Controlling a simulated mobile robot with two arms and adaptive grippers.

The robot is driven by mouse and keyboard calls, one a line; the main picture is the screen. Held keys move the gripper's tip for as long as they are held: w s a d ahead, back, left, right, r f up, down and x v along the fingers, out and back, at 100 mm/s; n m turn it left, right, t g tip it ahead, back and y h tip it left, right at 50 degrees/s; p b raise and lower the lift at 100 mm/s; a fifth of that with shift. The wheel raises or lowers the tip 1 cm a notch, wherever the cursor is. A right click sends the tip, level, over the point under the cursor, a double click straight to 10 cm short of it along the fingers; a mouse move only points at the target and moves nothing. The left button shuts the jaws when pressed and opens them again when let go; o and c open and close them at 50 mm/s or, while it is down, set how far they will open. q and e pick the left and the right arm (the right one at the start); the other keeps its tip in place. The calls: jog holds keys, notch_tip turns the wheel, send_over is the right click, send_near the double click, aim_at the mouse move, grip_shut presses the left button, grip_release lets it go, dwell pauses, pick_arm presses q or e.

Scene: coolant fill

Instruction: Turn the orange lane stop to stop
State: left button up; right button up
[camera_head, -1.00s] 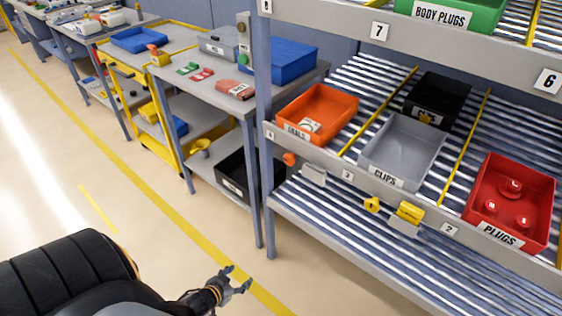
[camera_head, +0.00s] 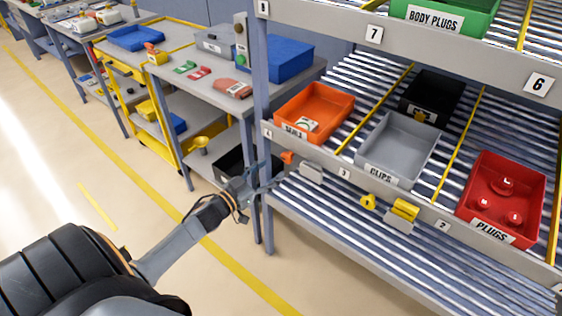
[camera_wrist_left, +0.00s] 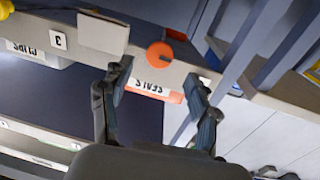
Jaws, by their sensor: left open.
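The orange lane stop (camera_head: 287,157) is a small knob on the front rail of the rack, below the orange seals bin (camera_head: 314,112). In the left wrist view the lane stop (camera_wrist_left: 160,55) is a round orange disc with a dark notch, beside a grey plate (camera_wrist_left: 103,33). My left gripper (camera_head: 268,178) is open and empty, just short of the rail and slightly below left of the lane stop. In the left wrist view its fingers (camera_wrist_left: 158,88) spread to either side below the disc, apart from it. My right gripper is not in view.
A yellow lane stop (camera_head: 368,202) sits further right on the rail. The grey clips bin (camera_head: 402,147) and red plugs bin (camera_head: 506,198) stand on the rollers. The rack's upright post (camera_head: 262,100) is close to my left gripper. A cart (camera_head: 190,82) stands left.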

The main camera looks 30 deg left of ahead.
aim_at(285, 160)
pick_arm(q)
jog(key=shift+w+d, duration=0.25)
jog(key=shift+w, duration=1.1)
jog(key=shift+w+d, duration=0.2)
jog(key=shift+w, duration=1.15)
grip_shut()
